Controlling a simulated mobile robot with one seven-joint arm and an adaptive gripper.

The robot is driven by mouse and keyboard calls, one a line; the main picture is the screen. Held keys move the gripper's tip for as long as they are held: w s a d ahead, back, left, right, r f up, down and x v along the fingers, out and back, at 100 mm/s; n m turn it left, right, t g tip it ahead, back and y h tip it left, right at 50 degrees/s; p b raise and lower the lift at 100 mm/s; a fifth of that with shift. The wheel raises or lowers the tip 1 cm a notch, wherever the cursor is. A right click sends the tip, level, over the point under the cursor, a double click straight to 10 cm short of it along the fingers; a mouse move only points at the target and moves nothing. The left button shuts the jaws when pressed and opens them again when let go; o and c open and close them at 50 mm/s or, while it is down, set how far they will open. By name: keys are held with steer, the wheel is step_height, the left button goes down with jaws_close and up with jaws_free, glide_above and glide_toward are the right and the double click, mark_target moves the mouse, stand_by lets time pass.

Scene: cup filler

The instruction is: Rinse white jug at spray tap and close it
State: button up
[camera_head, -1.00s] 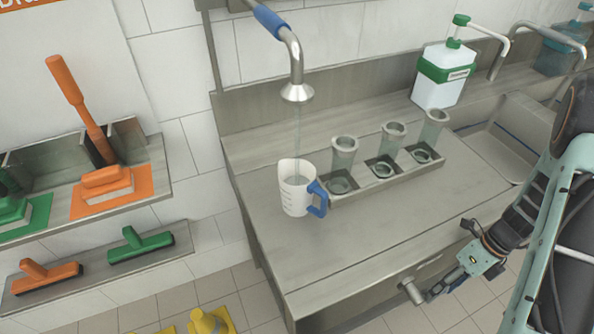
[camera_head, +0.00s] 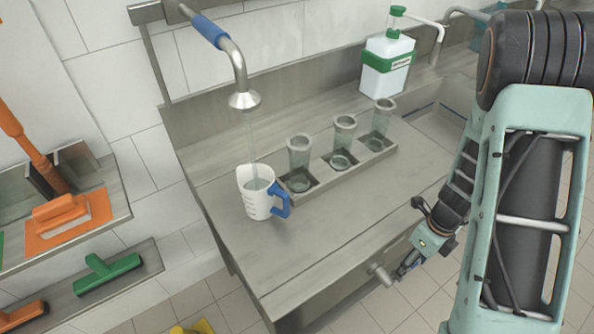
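The white jug (camera_head: 257,199) with a blue handle (camera_head: 281,201) stands upright on the steel counter. The spray tap (camera_head: 244,98), with a blue grip (camera_head: 209,31) on its pipe, hangs above it. A thin stream of water (camera_head: 253,140) runs from the tap head into the jug. A metal knob (camera_head: 379,273) sticks out from the counter's front. My gripper (camera_head: 403,270) is just right of this knob, low in front of the counter. It is small and seen from behind, so whether its fingers are apart or touch the knob is unclear.
A rack (camera_head: 352,167) with three clear cups stands right of the jug. A white-and-green bottle (camera_head: 387,62) and a sink basin (camera_head: 430,130) lie beyond. Brushes and squeegees (camera_head: 108,273) are on shelves at left. The counter's front part is clear.

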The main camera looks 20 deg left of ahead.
steer(key=shift+s+a+r+t+h, duration=0.15)
steer(key=shift+r+t+h, duration=0.25)
steer(key=shift+r+t, duration=0.1)
steer(key=shift+o, duration=0.2)
steer(key=shift+r, duration=0.1)
steer(key=shift+c, duration=0.2)
steer(key=shift+o, duration=0.2)
steer(key=shift+r+t+h, duration=0.2)
steer(key=shift+t+h, duration=0.1)
steer(key=shift+t, duration=0.1)
steer(key=o, duration=1.3)
steer(key=shift+r, duration=0.1)
steer(key=shift+s+a+r, duration=0.1)
steer(key=shift+s+r, duration=0.05)
steer(key=shift+r, duration=1.8)
steer(key=shift+s+a+r, duration=0.1)
steer(key=shift+s+r, duration=0.05)
steer(key=shift+r, duration=1.8)
steer(key=shift+s+a+r, duration=0.1)
steer(key=shift+s+r, duration=0.05)
steer(key=shift+r, duration=1.8)
